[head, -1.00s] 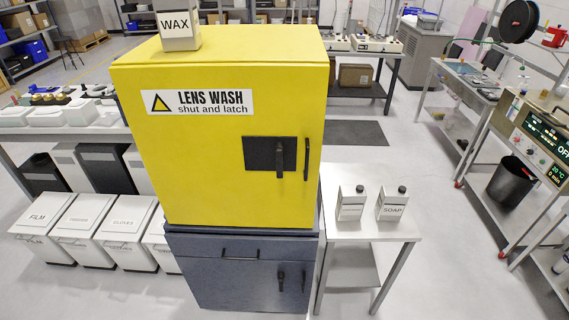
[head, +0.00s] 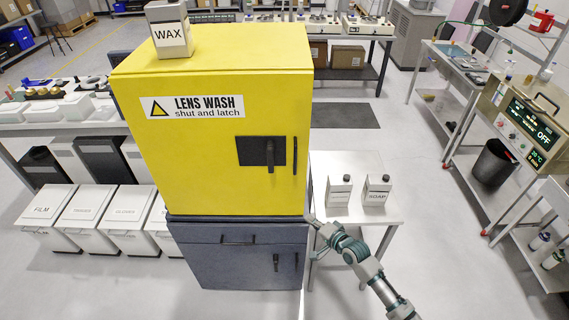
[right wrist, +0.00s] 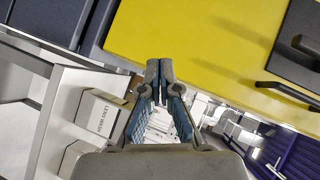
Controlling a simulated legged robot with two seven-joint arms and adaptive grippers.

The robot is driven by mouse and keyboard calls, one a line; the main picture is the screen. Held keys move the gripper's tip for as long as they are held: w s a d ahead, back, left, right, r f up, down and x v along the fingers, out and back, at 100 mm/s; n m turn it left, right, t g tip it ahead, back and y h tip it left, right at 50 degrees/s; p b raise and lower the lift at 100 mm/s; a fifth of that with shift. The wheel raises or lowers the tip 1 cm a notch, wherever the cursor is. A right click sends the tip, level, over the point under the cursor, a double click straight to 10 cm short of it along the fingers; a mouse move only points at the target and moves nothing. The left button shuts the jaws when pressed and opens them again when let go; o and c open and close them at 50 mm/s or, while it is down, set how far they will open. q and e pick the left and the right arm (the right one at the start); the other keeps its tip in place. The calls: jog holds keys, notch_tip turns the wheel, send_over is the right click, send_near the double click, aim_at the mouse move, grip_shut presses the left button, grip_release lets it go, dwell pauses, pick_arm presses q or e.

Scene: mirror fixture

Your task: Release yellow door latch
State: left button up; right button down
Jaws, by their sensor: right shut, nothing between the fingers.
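The yellow cabinet (head: 215,180) stands on a blue-grey base cabinet, and its door looks closed. On the door's right side is a black latch handle (head: 270,157) on a dark plate, pointing down. A black vertical pull handle (head: 295,156) is at the door's right edge. My right gripper (head: 312,219) is below and right of the latch, near the cabinet's lower right corner. In the right wrist view my right gripper (right wrist: 159,62) is shut and empty, with the yellow door (right wrist: 195,45) and the latch handle (right wrist: 306,46) beyond it at upper right. My left gripper is not in view.
A steel side table (head: 350,211) with two white bottles (head: 339,191) stands right of the cabinet, close to my right arm. A WAX container (head: 170,32) sits on top of the cabinet. The blue-grey base (head: 235,270) has its own handles. Open floor lies farther right.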

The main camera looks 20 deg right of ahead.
aim_at(271, 158)
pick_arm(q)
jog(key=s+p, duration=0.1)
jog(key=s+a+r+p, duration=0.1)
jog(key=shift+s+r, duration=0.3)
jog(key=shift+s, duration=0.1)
pick_arm(e)
jog(key=a+r+m+t+y, duration=0.2)
jog(key=a+r+y, duration=0.1)
jog(key=r, duration=1.7)
jog(key=shift+a, duration=0.3)
jog(key=shift+d+f, duration=0.1)
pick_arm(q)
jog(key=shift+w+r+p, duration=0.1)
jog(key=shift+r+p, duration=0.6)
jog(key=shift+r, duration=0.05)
pick_arm(e)
jog(key=x, duration=1)
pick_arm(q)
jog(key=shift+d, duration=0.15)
pick_arm(e)
jog(key=shift+d, duration=0.15)
